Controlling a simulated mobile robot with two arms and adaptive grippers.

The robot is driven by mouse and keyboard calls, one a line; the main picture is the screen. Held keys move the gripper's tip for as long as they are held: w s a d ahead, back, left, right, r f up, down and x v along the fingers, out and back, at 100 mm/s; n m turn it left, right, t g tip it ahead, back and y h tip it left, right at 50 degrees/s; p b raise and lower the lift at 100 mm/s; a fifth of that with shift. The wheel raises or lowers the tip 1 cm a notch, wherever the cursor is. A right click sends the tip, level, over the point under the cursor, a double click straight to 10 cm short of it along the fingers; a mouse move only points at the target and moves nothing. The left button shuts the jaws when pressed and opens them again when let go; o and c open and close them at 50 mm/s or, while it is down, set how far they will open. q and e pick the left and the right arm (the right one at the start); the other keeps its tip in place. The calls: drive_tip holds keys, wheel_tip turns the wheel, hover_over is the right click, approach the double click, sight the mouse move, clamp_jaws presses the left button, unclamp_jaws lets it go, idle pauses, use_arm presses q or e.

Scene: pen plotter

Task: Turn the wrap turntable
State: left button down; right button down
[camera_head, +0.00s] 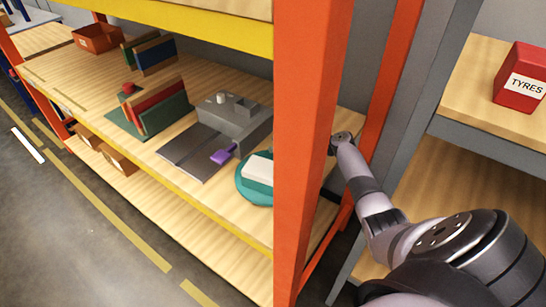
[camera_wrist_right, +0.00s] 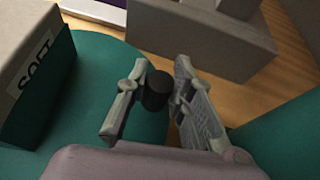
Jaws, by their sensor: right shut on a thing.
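The wrap turntable (camera_head: 243,185) is a round teal disc on the wooden shelf in the head view, partly cut off by the orange post. A pale box (camera_head: 259,169) sits on it. In the right wrist view the turntable (camera_wrist_right: 98,50) fills the lower left and middle, with the box (camera_wrist_right: 36,84), labelled "SOFT", at left. A short black knob (camera_wrist_right: 156,91) stands at the disc. My right gripper (camera_wrist_right: 160,75) is shut on this knob, one finger on each side. In the head view the post hides this gripper. My left gripper is not in view.
The orange post (camera_head: 308,130) stands between my right arm and the shelf goods. A grey machine with a purple piece (camera_head: 223,155) sits beside the turntable, its grey block (camera_wrist_right: 205,38) close ahead of the gripper. A red "TYRES" box (camera_head: 521,78) is at right.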

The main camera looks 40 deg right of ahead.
sight(266, 153)
drive_tip(key=shift+w+a+f+n+g+y+b, duration=0.1)
drive_tip(key=shift+w+a+n+g+y+b, duration=0.5)
drive_tip(key=shift+b, duration=0.8)
drive_tip(key=shift+w+a+f+n+g+y+b, duration=0.1)
drive_tip(key=shift+w+a+n+g+y+b, duration=0.2)
drive_tip(key=shift+n+y+b, duration=0.8)
drive_tip(key=shift+w+a+r+n+g+y+b, duration=0.1)
drive_tip(key=shift+w+a+n+g+y+b, duration=0.25)
drive_tip(key=shift+b, duration=0.7)
drive_tip(key=shift+w+a+r+n+g+y+b, duration=0.15)
drive_tip(key=shift+a+n+g+b, duration=0.3)
drive_tip(key=shift+b, duration=0.6)
drive_tip(key=shift+s+f, duration=0.1)
drive_tip(key=shift+g, duration=0.3)
drive_tip(key=c, duration=1.4)
unclamp_jaws()
drive_tip(key=shift+o, duration=0.2)
wheel_tip(266, 153, up, 10)
drive_tip(key=shift+d, duration=0.1)
